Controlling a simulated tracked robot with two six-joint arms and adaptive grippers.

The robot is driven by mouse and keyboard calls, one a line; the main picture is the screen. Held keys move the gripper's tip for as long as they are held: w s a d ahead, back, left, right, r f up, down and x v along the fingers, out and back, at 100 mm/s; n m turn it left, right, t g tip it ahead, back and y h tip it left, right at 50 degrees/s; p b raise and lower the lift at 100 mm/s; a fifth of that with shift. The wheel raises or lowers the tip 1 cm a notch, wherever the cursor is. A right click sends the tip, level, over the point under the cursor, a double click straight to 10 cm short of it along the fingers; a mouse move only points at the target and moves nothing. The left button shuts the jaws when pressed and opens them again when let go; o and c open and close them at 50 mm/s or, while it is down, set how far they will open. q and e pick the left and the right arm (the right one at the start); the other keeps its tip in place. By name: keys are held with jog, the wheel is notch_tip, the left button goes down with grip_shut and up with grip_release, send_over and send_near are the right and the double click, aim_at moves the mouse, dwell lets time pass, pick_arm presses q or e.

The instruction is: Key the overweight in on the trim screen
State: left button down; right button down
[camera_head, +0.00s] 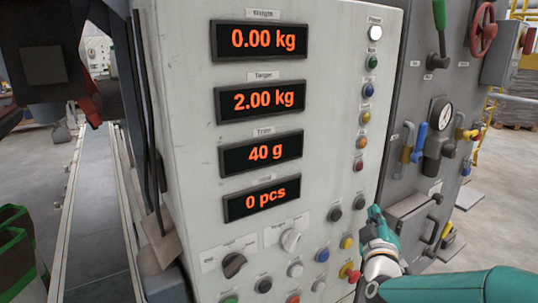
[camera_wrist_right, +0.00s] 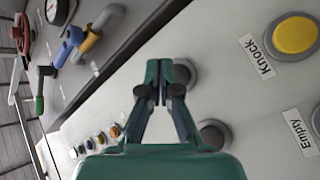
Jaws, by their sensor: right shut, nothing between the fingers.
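The trim screen (camera_head: 261,154) on the pale control panel reads 40 g in orange digits. Above it the weight screen (camera_head: 262,40) reads 0.00 kg and the target screen (camera_head: 260,101) reads 2.00 kg. The lowest screen (camera_head: 261,199) reads 0 pcs. My right gripper (camera_head: 374,212) is shut and empty at the panel's lower right. Just left of its tips is a dark round button (camera_head: 359,202), with another (camera_head: 335,214) further left. In the wrist view my fingertips (camera_wrist_right: 160,92) overlap a grey button (camera_wrist_right: 184,74); I cannot tell whether they touch it. My left gripper is not in view.
A yellow button (camera_wrist_right: 296,35) labelled Knock shows in the wrist view. Two selector knobs (camera_head: 234,264) (camera_head: 290,240) and several coloured buttons fill the lower panel. A grey cabinet with a gauge (camera_head: 440,113) and valves stands at right. A conveyor (camera_head: 84,215) runs at left.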

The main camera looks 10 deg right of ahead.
jog(key=s, duration=0.1)
jog(key=s+d+b, duration=0.1)
jog(key=s, duration=0.1)
jog(key=s+d, duration=0.1)
jog(key=s, duration=0.1)
jog(key=shift+s+b, duration=0.1)
jog(key=shift+b, duration=0.3)
jog(key=shift+f, duration=0.1)
dwell(1.2)
